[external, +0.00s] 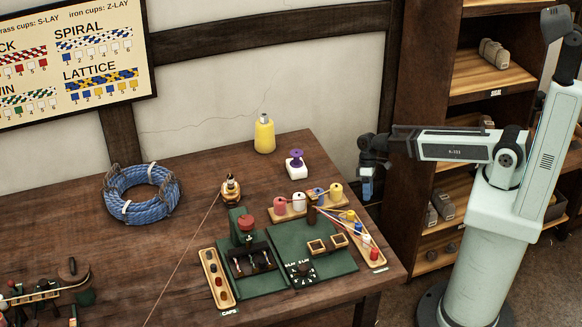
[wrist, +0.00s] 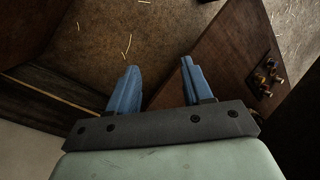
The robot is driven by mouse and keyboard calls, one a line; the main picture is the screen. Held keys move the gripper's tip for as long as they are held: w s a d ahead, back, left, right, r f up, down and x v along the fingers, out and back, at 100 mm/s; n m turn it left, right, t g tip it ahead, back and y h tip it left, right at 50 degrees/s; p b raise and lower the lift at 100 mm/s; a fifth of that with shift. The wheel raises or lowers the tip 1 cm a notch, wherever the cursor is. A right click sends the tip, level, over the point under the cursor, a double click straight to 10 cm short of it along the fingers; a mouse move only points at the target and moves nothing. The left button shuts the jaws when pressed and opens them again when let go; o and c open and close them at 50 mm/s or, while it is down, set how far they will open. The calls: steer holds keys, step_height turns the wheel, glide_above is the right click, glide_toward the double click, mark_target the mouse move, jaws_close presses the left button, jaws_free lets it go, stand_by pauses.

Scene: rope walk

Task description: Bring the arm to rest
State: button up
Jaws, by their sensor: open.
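My gripper (external: 366,188) hangs off the right end of the table in the external view, with its fingers pointing down, near the wooden shelf unit. In the wrist view my gripper (wrist: 157,85) shows two blue fingers apart with nothing between them. Below them are the brown floor and a dark wooden table edge. My arm reaches left from its pale column at the right of the external view. No contact between my gripper and any object shows.
The wooden table (external: 170,245) bears a blue rope coil (external: 142,194), a yellow bottle (external: 264,134), a green board (external: 335,262) with spools, and a caps tray (external: 217,278). A shelf unit (external: 425,60) stands behind my arm.

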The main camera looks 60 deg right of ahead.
steer(key=s+f+g+h, duration=0.1)
steer(key=s+f, duration=0.5)
steer(key=s, duration=0.4)
steer(key=s+f+m+g+h, duration=0.1)
steer(key=s+f+g, duration=0.1)
steer(key=s+f, duration=0.5)
steer(key=s+d+f+g+h, duration=0.1)
steer(key=s+f, duration=0.5)
steer(key=s, duration=0.7)
steer(key=shift+f+m+h, duration=0.25)
steer(key=shift+m+h, duration=0.05)
steer(key=shift+h, duration=0.2)
